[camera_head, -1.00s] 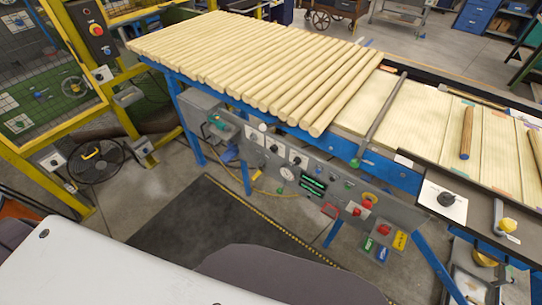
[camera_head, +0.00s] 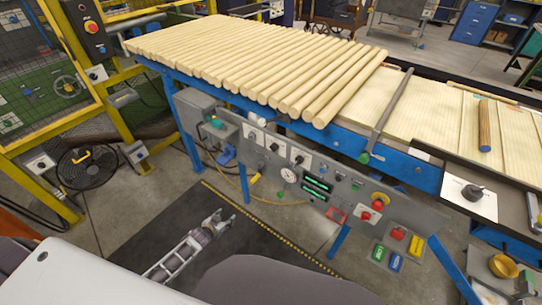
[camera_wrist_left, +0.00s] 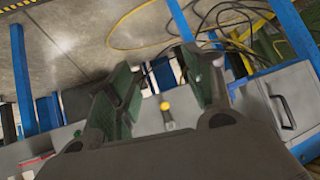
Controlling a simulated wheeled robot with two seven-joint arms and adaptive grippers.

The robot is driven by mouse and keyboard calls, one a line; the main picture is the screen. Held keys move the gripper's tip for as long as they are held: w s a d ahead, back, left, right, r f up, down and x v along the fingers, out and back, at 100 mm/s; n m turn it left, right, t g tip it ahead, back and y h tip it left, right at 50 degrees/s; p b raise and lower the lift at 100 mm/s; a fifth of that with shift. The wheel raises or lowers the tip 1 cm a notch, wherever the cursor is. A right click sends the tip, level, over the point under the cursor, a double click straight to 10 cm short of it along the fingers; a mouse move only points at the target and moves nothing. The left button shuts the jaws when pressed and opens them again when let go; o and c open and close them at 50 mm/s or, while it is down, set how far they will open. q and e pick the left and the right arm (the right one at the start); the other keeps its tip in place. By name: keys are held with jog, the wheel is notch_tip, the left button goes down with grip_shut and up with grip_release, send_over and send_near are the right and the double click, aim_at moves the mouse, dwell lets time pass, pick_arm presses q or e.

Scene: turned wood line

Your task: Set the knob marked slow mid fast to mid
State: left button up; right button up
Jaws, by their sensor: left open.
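Three small dark knobs on white plates, the left knob (camera_head: 252,137), the middle knob (camera_head: 274,147) and the right knob (camera_head: 298,159), sit on the grey control panel (camera_head: 325,207). A larger dark knob (camera_head: 472,192) stands on a white plate at the right. The lettering is too small to read, so I cannot tell which is marked slow mid fast. My left gripper (camera_head: 214,218) is below and left of the panel, apart from it. In the left wrist view its green-padded fingers (camera_wrist_left: 165,80) are spread and empty. My right gripper is not in view.
The conveyor carries many pale wooden rods (camera_head: 260,62) above the panel.

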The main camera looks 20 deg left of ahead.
pick_arm(q)
jog(key=w+r+t+b, duration=0.2)
jog(key=w+r+b, duration=0.2)
jog(key=w+r, duration=0.25)
jog(key=w+d+r+m+t+h+b, duration=0.1)
jog(key=w+d+r+t+h+b, duration=0.1)
jog(key=d+r+b, duration=0.3)
jog(key=w+d+r+m+t+h+b, duration=0.2)
jog(key=r+b, duration=0.5)
jog(key=r, duration=0.6)
jog(key=shift+w+d+r+t+h, duration=0.4)
jog(key=shift+w+d+h, duration=0.25)
jog(key=shift+d+h, duration=0.8)
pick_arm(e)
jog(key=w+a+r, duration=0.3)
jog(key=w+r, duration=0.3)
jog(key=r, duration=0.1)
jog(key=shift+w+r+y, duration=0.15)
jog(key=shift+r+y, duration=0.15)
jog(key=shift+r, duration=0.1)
pick_arm(q)
jog(key=shift+w+d+y, duration=0.2)
jog(key=shift+d+y, duration=0.15)
jog(key=shift+d, duration=0.05)
